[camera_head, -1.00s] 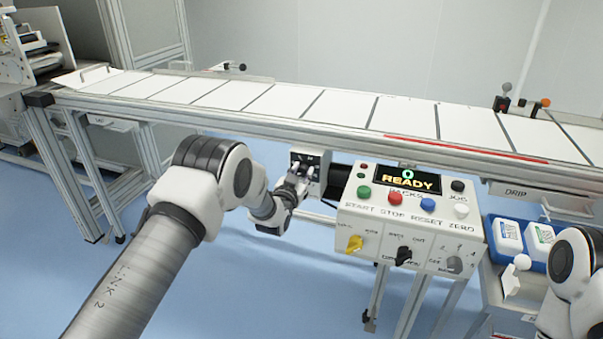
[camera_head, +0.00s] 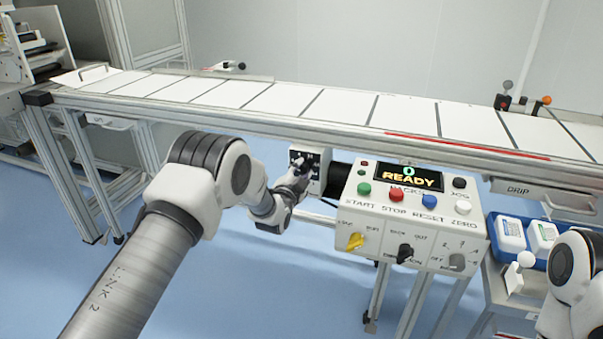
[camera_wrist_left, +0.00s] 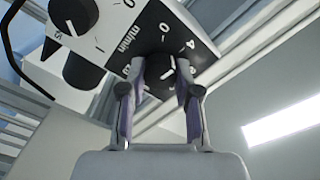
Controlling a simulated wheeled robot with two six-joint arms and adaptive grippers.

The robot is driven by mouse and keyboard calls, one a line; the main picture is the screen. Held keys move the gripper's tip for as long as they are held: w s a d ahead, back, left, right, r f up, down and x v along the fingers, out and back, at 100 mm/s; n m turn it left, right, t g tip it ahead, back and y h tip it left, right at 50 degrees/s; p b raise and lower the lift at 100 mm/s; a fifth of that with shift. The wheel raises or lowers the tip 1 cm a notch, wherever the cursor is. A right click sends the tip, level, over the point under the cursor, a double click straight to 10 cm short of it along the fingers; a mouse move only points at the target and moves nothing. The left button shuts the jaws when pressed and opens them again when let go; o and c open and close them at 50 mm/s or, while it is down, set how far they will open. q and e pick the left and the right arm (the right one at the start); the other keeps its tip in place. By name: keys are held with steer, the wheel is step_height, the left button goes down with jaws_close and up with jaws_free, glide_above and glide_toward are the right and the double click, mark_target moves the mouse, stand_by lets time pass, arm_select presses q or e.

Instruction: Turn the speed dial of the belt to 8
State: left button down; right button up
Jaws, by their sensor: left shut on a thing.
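The fingers hide part of the scale, and I cannot tell which number the dial points to. In the head view the box (camera_head: 325,172) hangs below the belt (camera_head: 280,103), with my left gripper (camera_head: 300,174) at its front. My right gripper is not clearly in view.
A larger panel (camera_head: 372,214) with coloured buttons, knobs and a display (camera_head: 409,178) reading "0 READY" stands right of the box. Another black knob (camera_wrist_left: 82,70) sits beside the dial. White containers in a blue tray (camera_head: 560,260) stand at the right. Blue floor lies below.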

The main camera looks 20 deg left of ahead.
arm_select(q)
steer(key=m+b, duration=0.1)
steer(key=m, duration=0.4)
steer(key=shift+f+m, duration=0.1)
steer(key=shift+m, duration=0.2)
steer(key=m, duration=0.5)
steer(key=shift+m+b, duration=0.35)
steer(key=shift+m, duration=0.05)
steer(key=c, duration=0.8)
jaws_free()
steer(key=s, duration=1.2)
steer(key=shift+a, duration=0.15)
